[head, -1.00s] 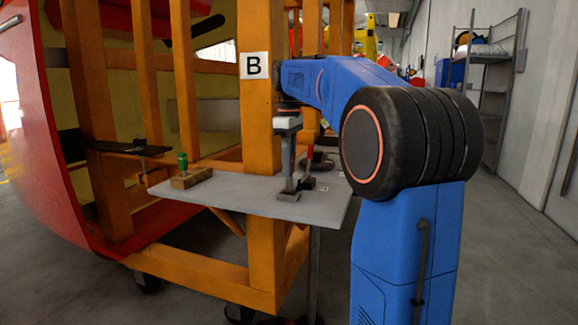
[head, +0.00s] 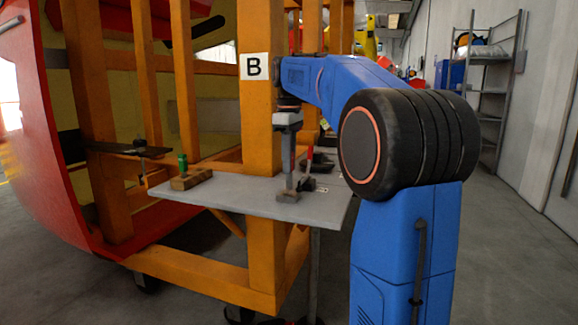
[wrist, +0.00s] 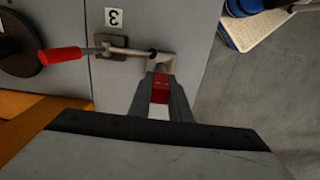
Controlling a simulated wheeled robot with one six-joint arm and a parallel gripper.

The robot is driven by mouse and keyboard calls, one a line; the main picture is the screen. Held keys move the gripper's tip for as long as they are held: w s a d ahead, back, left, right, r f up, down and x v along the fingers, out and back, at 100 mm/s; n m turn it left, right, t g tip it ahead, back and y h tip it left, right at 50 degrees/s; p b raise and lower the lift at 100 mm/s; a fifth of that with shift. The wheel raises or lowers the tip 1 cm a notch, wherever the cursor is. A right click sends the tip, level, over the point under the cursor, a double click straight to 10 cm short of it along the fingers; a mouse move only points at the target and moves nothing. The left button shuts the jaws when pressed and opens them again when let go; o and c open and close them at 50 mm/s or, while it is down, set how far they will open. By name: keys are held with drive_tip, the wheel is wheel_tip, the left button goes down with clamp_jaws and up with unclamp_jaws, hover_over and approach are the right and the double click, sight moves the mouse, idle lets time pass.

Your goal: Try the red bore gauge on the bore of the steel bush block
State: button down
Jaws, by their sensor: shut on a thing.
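My gripper (wrist: 160,88) is shut on the red bore gauge (wrist: 160,90). Only a red part with a pale part below it shows between the fingers. In the head view my gripper (head: 288,150) points straight down over the right part of the grey shelf. A small grey metal piece, seemingly the steel bush block (wrist: 162,63), lies just beyond the fingertips in the wrist view. The fingers partly cover it. Its bore is hidden, and I cannot tell whether the gauge touches it.
A toggle clamp with a red handle (wrist: 62,55) lies beside the block, near a label "3" (wrist: 113,17). A dark disc (wrist: 18,45) is at the left. On the shelf (head: 235,198), a green gauge (head: 183,162) stands on a wooden block (head: 190,180). An orange post (head: 262,120) stands close behind.

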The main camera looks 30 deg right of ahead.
drive_tip(key=shift+r, duration=2.25)
